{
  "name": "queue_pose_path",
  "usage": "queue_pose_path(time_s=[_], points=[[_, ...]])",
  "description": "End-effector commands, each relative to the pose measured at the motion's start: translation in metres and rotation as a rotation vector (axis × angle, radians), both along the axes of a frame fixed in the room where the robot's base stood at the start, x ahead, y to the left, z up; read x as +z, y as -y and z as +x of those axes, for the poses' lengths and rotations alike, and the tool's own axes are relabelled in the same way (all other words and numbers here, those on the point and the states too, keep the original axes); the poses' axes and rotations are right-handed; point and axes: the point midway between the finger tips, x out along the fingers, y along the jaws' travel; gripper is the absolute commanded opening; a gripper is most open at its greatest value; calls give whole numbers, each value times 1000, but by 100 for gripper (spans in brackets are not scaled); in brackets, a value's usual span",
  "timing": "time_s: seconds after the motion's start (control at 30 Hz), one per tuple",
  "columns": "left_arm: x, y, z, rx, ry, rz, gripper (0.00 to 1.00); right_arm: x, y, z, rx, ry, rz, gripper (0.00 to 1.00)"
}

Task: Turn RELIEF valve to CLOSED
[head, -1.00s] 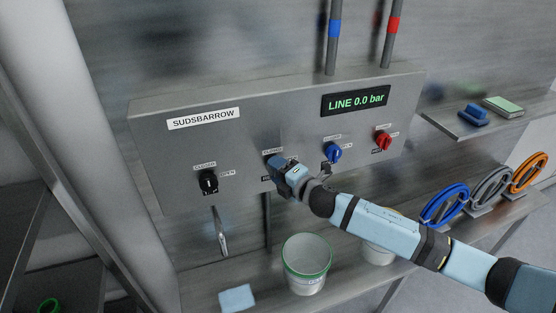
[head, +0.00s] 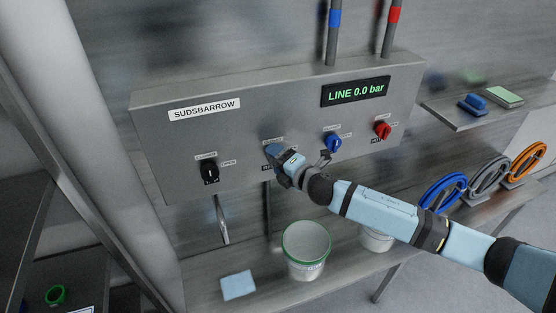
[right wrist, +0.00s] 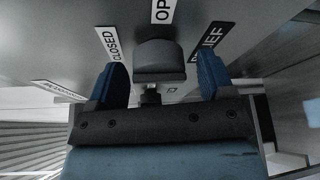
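The RELIEF valve is a dark grey knob (right wrist: 160,62) on the panel in the right wrist view. The CLOSED label (right wrist: 112,44), the OPEN label (right wrist: 163,10) and the RELIEF label (right wrist: 211,42) are around it. The knob's broad end faces the camera; I cannot tell which way its pointer is set. My right gripper (right wrist: 163,82) is open, with one blue finger on each side of the knob and a gap on both sides. In the head view my right gripper (head: 275,158) is at the panel and hides this knob. My left gripper is out of view.
The display (head: 356,92) reads LINE 0.0 bar. A bucket (head: 306,265) stands on the shelf below.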

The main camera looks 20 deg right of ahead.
Motion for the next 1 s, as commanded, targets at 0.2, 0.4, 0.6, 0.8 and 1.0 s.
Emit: queue_pose_path(time_s=[0.2,0.4,0.6,0.8,1.0], points=[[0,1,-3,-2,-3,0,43,0,0,-1,0,0,1,75],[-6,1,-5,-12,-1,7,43,0,10,-21,0,0,0,75],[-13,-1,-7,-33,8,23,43,3,28,-63,0,-2,-1,75],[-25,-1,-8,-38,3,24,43,8,44,-101,1,-2,-1,75],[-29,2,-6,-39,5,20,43,13,54,-122,0,-1,0,75]])
